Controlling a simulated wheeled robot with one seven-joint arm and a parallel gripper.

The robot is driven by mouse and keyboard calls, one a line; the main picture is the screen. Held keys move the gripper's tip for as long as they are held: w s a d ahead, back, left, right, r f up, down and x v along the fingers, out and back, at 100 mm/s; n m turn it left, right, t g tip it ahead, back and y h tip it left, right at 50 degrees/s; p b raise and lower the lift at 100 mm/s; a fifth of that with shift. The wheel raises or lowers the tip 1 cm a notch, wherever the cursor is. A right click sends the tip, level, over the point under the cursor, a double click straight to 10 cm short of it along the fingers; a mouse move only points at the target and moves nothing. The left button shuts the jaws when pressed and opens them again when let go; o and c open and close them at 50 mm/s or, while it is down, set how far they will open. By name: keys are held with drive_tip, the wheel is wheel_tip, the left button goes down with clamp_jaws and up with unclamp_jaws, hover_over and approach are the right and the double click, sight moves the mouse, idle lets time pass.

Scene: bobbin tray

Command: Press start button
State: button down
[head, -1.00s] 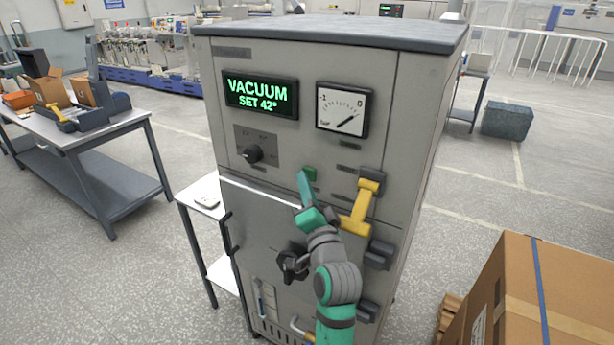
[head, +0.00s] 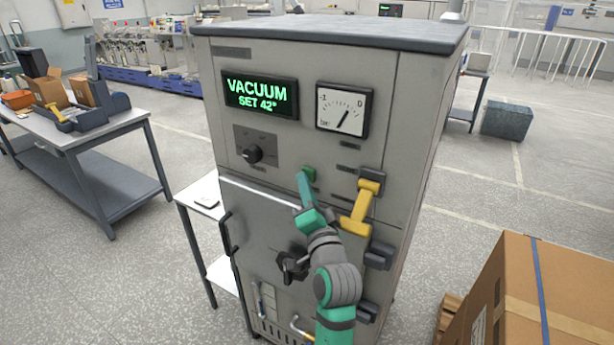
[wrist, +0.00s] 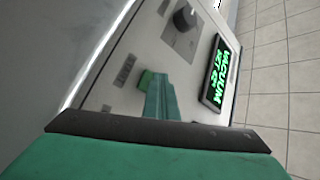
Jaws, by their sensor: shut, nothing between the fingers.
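The green button (head: 309,173) sits on the grey cabinet front (head: 250,55), below the gauge and left of the yellow handle. My gripper (head: 302,177) is shut and empty, its green fingers pointing up at the panel with the tips at the button's left edge. In the wrist view the button (wrist: 146,79) shows just beyond the fingertips (wrist: 158,82), partly covered by them. I cannot tell whether the tips touch it. The display (head: 260,95) reads "VACUUM SET 42°" in green. The round-scale gauge (head: 343,109) has its needle between the middle and 0.
A black knob (head: 252,154) is left of the button. A yellow handle (head: 361,208) stands out close to the right of my gripper. A black door handle (head: 231,233) is lower left. A cardboard box (head: 560,295) stands at front right; a workbench (head: 85,135) is at left.

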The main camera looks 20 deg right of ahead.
drive_tip(key=shift+s+f, duration=0.4)
drive_tip(key=shift+f, duration=0.15)
drive_tip(key=shift+a, duration=0.1)
drive_tip(key=shift+s+a+r, duration=0.15)
drive_tip(key=shift+s+a, duration=0.6)
drive_tip(key=shift+a, duration=0.35)
drive_tip(key=shift+s+a+r, duration=0.15)
drive_tip(key=shift+s+a, duration=0.6)
drive_tip(key=shift+a, duration=0.3)
drive_tip(key=shift+w, duration=0.15)
